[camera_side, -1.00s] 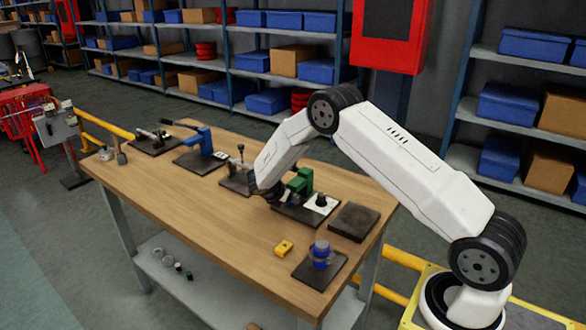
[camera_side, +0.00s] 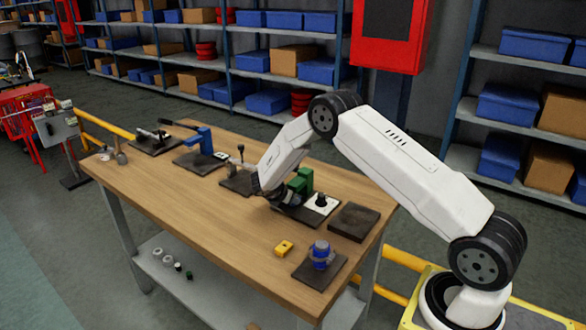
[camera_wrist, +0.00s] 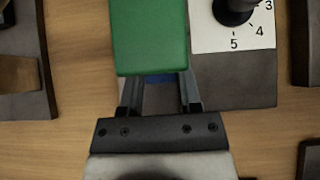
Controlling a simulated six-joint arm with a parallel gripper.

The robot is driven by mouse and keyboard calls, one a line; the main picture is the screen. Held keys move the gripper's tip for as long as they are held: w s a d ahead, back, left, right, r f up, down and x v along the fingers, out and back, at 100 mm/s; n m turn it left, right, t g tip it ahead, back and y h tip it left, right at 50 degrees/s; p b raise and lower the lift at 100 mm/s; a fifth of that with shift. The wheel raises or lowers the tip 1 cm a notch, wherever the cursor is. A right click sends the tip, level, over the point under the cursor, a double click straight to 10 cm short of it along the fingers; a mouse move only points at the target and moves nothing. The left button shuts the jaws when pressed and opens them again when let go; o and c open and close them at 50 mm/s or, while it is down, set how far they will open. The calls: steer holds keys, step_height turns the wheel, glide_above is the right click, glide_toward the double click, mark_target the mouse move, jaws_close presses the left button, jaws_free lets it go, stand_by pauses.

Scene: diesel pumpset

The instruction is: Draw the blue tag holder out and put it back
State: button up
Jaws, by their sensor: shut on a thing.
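The green block (camera_wrist: 150,36) stands on a dark base plate in the wrist view and also shows in the side view (camera_side: 301,181). A narrow blue strip, the blue tag holder (camera_wrist: 158,78), shows at the block's near edge. The rest of it is hidden by the block and my gripper. My gripper (camera_wrist: 158,97) is right in front of the block, with one finger on each side, shut on the tag holder. In the side view my gripper (camera_side: 272,194) is low over the bench beside the block, and its fingers are hidden there.
A black knob (camera_wrist: 236,10) on a white numbered dial plate (camera_wrist: 250,40) is close to the right. A dark plate (camera_side: 354,222), a yellow block (camera_side: 284,248) and a blue fixture (camera_side: 321,254) are nearby. Several other fixtures line the far end.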

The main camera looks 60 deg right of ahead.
steer(key=shift+r, duration=0.15)
steer(key=shift+a, duration=0.2)
stand_by(0.3)
steer(key=shift+a, duration=3.3)
steer(key=shift+r, duration=2.5)
steer(key=shift+a, duration=0.15)
